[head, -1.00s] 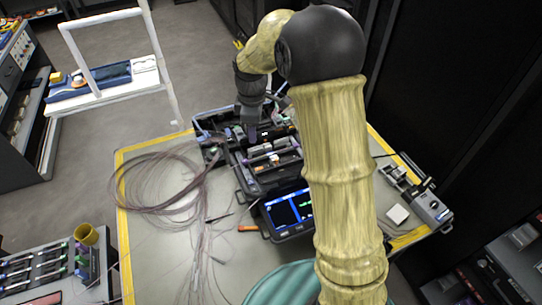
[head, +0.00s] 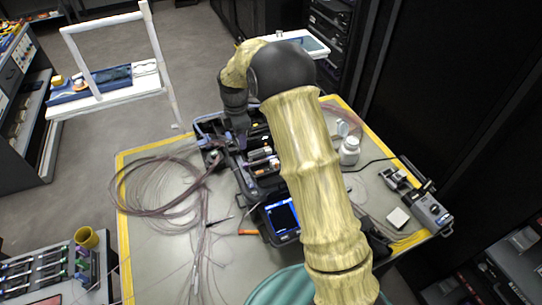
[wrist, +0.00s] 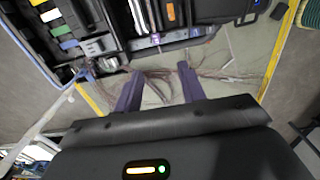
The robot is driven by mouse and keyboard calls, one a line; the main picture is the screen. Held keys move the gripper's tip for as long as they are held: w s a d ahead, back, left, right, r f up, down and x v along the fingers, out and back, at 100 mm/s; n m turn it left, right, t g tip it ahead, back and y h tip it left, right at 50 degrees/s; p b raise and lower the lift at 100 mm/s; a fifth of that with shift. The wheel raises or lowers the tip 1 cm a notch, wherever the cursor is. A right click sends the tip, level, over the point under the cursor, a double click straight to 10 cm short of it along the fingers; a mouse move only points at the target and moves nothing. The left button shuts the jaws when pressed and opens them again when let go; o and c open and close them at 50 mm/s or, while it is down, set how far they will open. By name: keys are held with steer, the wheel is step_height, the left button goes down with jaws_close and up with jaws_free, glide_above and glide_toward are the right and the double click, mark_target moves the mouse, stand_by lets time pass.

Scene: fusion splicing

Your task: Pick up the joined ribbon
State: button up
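My gripper (wrist: 158,88) is open, its two purple fingers apart with nothing clearly held between them. In the head view my gripper (head: 240,140) is small and dark, over the left part of the open black case (head: 262,185). Thin brownish fibre strands (wrist: 215,75) cross the pale mat just beyond the fingertips in the wrist view. In the head view a large loose coil of fibre (head: 135,190) lies left of the case. I cannot single out the joined ribbon among these strands. My arm hides part of the case.
A unit with a lit blue screen (head: 282,214) stands at the case's near side. A white bottle (head: 349,151) and a grey device (head: 430,211) are to the right on the yellow-edged table (head: 160,262). A yellow cup (head: 87,236) stands at lower left.

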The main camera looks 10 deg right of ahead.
steer(key=p, duration=0.2)
glide_above(242, 165)
steer(key=f, duration=0.5)
steer(key=s+f, duration=0.1)
steer(key=f, duration=0.2)
steer(key=shift+d, duration=0.15)
steer(key=shift+f+p, duration=0.1)
steer(key=shift+p, duration=0.25)
steer(key=shift+w+f+p, duration=0.2)
steer(key=shift+f+p, duration=0.45)
steer(key=shift+p, duration=0.05)
steer(key=shift+w+f+p, duration=0.15)
steer(key=shift+f+p, duration=0.6)
steer(key=shift+f, duration=1.1)
jaws_close()
